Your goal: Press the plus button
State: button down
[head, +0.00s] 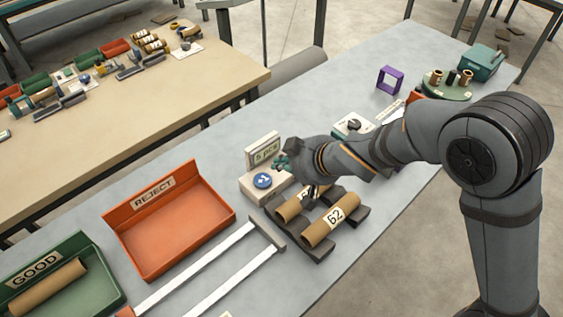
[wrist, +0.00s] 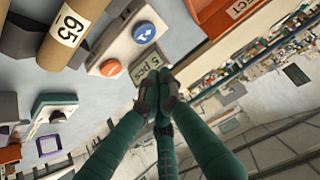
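A pale counter box (head: 257,186) stands on the grey table, with a raised display (head: 264,152) that seems to read "5 pcs". Its round blue button (head: 263,180) has a white mark that looks like "+1". In the wrist view the blue button (wrist: 145,33) and an orange button (wrist: 110,68) sit in front of the display (wrist: 150,68). My gripper (head: 281,162) is over the box's right side, beside the display. In the wrist view its dark fingertips (wrist: 160,88) are drawn together, with nothing seen between them. They appear clear of both buttons. The orange button is hidden in the head view.
Cardboard tubes (head: 331,220) lie on a dark rack just in front of the box. An orange REJECT tray (head: 222,212) and a green GOOD tray (head: 108,290) holding a tube stand to the left. Another device (head: 345,128) stands behind my forearm.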

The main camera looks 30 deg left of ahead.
jog(key=shift+s+a, duration=0.15)
jog(key=shift+s, duration=0.2)
jog(key=shift+w, duration=0.1)
send_over(263, 183)
jog(key=f, duration=0.6)
jog(key=shift+d+f, duration=0.25)
jog(key=shift+f, duration=0.1)
jog(key=shift+w+a+f, duration=0.1)
jog(key=shift+a+f, duration=0.1)
jog(key=shift+f, duration=1.05)
jog(key=shift+f+p, duration=0.35)
jog(key=shift+f, duration=0.55)
